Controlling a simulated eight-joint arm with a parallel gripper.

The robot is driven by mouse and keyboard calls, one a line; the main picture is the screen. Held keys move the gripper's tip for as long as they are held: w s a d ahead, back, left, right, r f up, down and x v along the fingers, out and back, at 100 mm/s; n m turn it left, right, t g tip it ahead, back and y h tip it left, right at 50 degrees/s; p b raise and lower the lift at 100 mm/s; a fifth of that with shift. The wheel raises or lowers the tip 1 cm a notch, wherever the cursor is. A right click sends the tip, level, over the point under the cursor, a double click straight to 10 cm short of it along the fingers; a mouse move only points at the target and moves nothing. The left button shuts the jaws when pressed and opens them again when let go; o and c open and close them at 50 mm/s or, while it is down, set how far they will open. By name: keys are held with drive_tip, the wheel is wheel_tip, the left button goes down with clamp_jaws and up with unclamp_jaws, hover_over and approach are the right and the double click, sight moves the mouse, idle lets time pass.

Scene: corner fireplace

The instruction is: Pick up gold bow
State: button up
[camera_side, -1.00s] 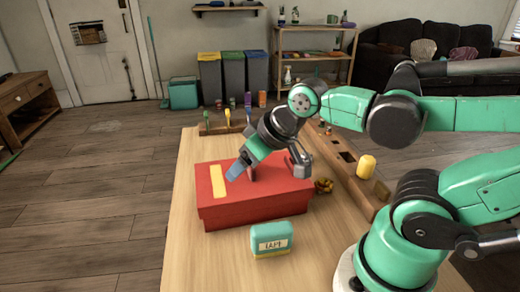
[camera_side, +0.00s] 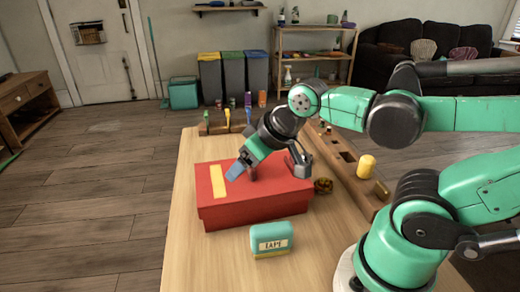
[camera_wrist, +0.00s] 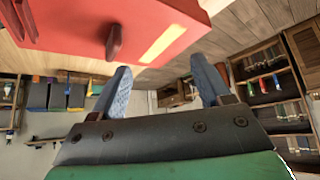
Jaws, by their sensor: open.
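The gold bow (camera_side: 323,186) is a small, dark golden bunched shape at the right end of the red box (camera_side: 255,212), low by the table top. I cannot tell whether it touches the box. I cannot make it out in the wrist view. My gripper (camera_side: 237,171) is over the box lid, near its yellow strip (camera_side: 218,182), left of the bow. In the wrist view my gripper (camera_wrist: 163,82) has its two blue fingers wide apart with nothing between them. The red box also shows in the wrist view (camera_wrist: 70,22), with a brown knob (camera_wrist: 113,40) on it.
A teal block with a label (camera_side: 271,240) stands in front of the box. A wooden rail (camera_side: 345,170) with holes runs along the table's right side, with a yellow cylinder (camera_side: 366,166) on it. A tool rack (camera_side: 226,127) stands behind the box. The table's front left is clear.

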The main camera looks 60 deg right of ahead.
drive_tip(key=shift+o, duration=0.2)
drive_tip(key=o, duration=0.3)
drive_tip(key=shift+o, duration=0.2)
drive_tip(key=shift+r, duration=0.1)
drive_tip(key=shift+r, duration=0.3)
wheel_tip(320, 180, up, 5)
drive_tip(key=n+g, duration=0.4)
drive_tip(key=g, duration=0.3)
hover_over(322, 179)
wheel_tip(322, 179, down, 13)
drive_tip(key=shift+r, duration=0.1)
drive_tip(key=shift+f, duration=3.25)
